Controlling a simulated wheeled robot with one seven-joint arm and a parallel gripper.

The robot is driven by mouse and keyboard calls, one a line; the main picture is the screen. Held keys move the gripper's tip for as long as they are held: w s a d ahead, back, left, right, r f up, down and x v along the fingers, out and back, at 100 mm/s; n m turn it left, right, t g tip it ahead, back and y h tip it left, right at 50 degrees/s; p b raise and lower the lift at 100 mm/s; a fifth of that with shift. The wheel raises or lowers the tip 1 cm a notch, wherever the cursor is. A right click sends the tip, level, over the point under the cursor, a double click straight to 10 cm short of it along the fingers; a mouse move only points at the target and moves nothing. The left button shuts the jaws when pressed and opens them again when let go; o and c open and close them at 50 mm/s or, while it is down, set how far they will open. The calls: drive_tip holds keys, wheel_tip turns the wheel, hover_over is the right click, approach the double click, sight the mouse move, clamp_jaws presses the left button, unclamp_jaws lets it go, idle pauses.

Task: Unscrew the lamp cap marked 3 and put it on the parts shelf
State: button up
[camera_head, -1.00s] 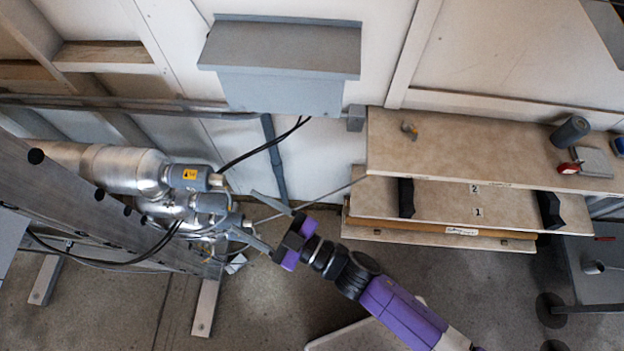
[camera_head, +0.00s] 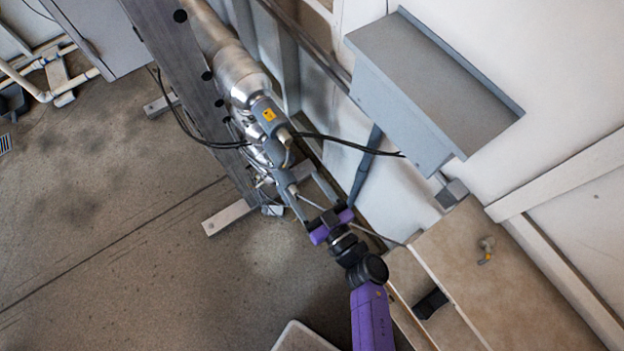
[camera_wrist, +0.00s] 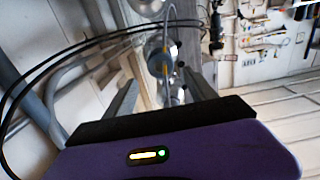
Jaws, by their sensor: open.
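The steel reactor (camera_head: 234,72) has a row of grey lamp ends in the head view. The upper end (camera_head: 266,112) has a yellow label, and a lower one (camera_head: 276,150) sits below it. No number is readable, so I cannot tell which is cap 3. My gripper (camera_head: 304,184) is open by the lowest ends, its fingers pointing at them.
Black cables (camera_head: 345,143) loop from the reactor across to the wall side. A grey wall box (camera_head: 425,95) juts out above right. A small fitting (camera_head: 486,248) lies on the shelf unit's top. A support foot (camera_head: 228,216) stands on the floor; open floor lies to the left.

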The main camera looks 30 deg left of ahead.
sight(287, 164)
drive_tip(key=shift+b+x, duration=1.9)
drive_tip(key=shift+x, duration=3.5)
clamp_jaws()
drive_tip(key=n+b, duration=0.1)
drive_tip(key=n, duration=0.3)
drive_tip(key=shift+b, duration=0.35)
drive_tip(key=shift+n, duration=0.7)
drive_tip(key=n+b, duration=0.1)
drive_tip(key=n, duration=0.2)
drive_tip(key=shift+b, duration=0.4)
drive_tip(key=shift+n, duration=1)
